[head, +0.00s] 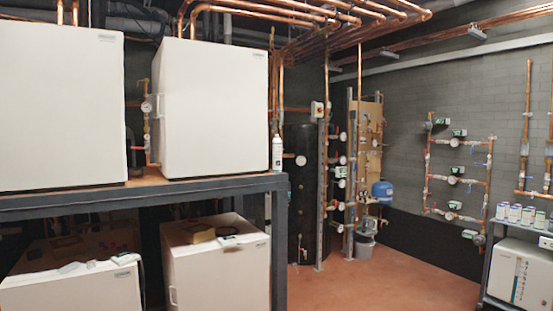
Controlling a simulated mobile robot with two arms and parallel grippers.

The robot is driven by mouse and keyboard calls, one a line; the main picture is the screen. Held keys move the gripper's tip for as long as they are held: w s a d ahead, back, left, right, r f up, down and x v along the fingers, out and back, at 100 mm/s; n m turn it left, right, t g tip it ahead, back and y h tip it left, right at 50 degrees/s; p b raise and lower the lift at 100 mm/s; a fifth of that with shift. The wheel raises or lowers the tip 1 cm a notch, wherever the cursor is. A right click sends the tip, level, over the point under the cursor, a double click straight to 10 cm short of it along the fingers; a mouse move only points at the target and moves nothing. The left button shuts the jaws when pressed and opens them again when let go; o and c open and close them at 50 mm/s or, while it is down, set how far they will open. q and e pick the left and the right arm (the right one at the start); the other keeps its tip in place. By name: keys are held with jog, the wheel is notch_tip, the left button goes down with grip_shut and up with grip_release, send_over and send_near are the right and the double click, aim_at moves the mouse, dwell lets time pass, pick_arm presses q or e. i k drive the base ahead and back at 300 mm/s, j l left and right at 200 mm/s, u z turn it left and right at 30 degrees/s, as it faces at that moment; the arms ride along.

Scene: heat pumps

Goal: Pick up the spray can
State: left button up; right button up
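A slim white can (277,154), which looks like the spray can, stands upright at the right end of the dark metal rack (200,186). It is just right of the second white heat pump unit (213,110). Its label is too small to read. Neither of my grippers shows in the head view.
Another white unit (60,105) stands on the rack at left, and two more sit below it. A shelf (515,232) with several small cans is at right. A blue tank (382,191) and copper pipes stand behind. The reddish floor (400,270) in the middle is clear.

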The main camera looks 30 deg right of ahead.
aim_at(276, 142)
jog(key=i+l+z, duration=0.1)
jog(key=i+l, duration=0.45)
jog(key=i, duration=0.25)
jog(key=i+l+z, duration=0.15)
jog(key=i+l, duration=0.15)
jog(key=i+l+z, duration=0.1)
jog(key=i, duration=0.45)
jog(key=i+l+z, duration=0.1)
jog(key=i+l, duration=0.2)
jog(key=i, duration=0.1)
